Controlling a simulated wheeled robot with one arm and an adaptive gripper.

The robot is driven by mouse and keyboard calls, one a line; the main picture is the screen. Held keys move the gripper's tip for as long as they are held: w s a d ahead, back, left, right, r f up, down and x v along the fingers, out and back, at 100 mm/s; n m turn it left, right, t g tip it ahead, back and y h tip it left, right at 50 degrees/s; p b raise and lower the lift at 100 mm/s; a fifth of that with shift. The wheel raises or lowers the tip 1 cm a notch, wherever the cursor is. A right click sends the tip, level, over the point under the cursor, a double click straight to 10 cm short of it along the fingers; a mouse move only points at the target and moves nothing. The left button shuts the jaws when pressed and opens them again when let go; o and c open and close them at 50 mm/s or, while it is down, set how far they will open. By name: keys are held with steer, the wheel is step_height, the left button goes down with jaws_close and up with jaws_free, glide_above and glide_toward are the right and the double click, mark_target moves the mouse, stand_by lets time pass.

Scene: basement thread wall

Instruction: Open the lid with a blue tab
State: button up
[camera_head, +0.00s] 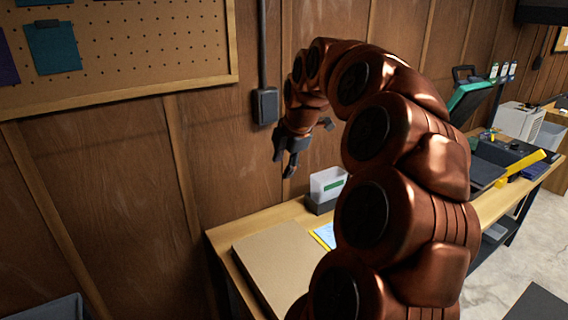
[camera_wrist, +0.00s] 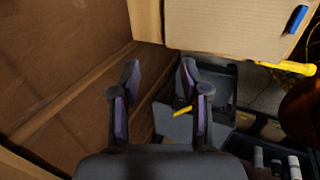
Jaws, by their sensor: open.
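A tan, flat, box-like panel (camera_wrist: 215,28) fills the top of the wrist view. A small blue tab (camera_wrist: 298,19) sits near its right edge; the panel looks shut, though its outline is cut off. In the head view a tan flat box (camera_head: 285,262) lies on the near left end of the bench; no blue tab is clear on it, and my arm covers part of the area. My gripper (camera_head: 286,160) hangs above the bench near the wall. In the wrist view my gripper (camera_wrist: 160,72) has its fingers apart, with nothing between them.
A white and green box in a dark holder (camera_head: 328,187) stands behind the tan box. A dark bin (camera_wrist: 222,88) with a yellow piece lies below the panel in the wrist view. The wooden wall with a black conduit box (camera_head: 265,106) is close to my gripper.

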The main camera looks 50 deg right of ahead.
steer(key=v, duration=1.1)
steer(key=shift+s+r, duration=0.15)
steer(key=shift+r, duration=0.15)
steer(key=shift+a, duration=0.1)
